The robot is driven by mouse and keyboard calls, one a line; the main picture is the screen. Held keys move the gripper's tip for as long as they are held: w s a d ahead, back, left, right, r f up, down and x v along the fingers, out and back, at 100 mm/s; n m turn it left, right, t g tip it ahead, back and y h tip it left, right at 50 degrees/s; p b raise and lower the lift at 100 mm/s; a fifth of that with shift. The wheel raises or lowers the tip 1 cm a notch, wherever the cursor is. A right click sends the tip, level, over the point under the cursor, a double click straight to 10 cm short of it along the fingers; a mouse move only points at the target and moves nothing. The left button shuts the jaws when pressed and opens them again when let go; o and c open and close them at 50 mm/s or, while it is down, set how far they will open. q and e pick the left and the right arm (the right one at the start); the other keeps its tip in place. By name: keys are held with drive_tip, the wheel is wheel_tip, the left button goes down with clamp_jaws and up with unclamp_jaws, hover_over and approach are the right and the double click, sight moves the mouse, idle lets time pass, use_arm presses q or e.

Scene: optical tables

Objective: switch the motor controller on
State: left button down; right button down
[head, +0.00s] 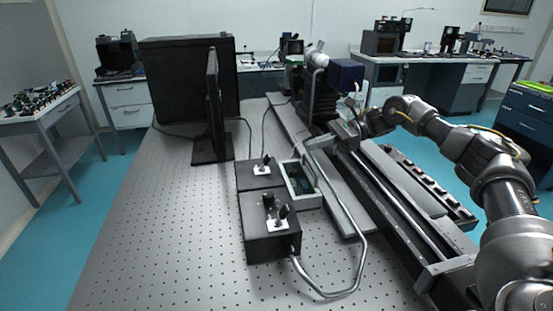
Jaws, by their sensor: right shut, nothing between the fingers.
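Two black control boxes stand on the perforated optical table (165,245). The near box (272,245) has a light plate with black knobs on its top and a thick grey cable at its front. The far box (252,180) has a similar small plate and knob. A light grey unit with a dark display (301,185) stands just right of them. No label is readable, so I cannot tell which one is the motor controller, nor its switch position. My right gripper (308,146) is shut and empty, just beyond the display unit and above the table. My left gripper is out of view.
A monitor (213,105) stands upright left of the boxes. A long dark rail (395,220) runs along the right side, under my right arm. A blue-black instrument (346,73) stands behind the gripper. The cable loops across the front; the table's left front is clear.

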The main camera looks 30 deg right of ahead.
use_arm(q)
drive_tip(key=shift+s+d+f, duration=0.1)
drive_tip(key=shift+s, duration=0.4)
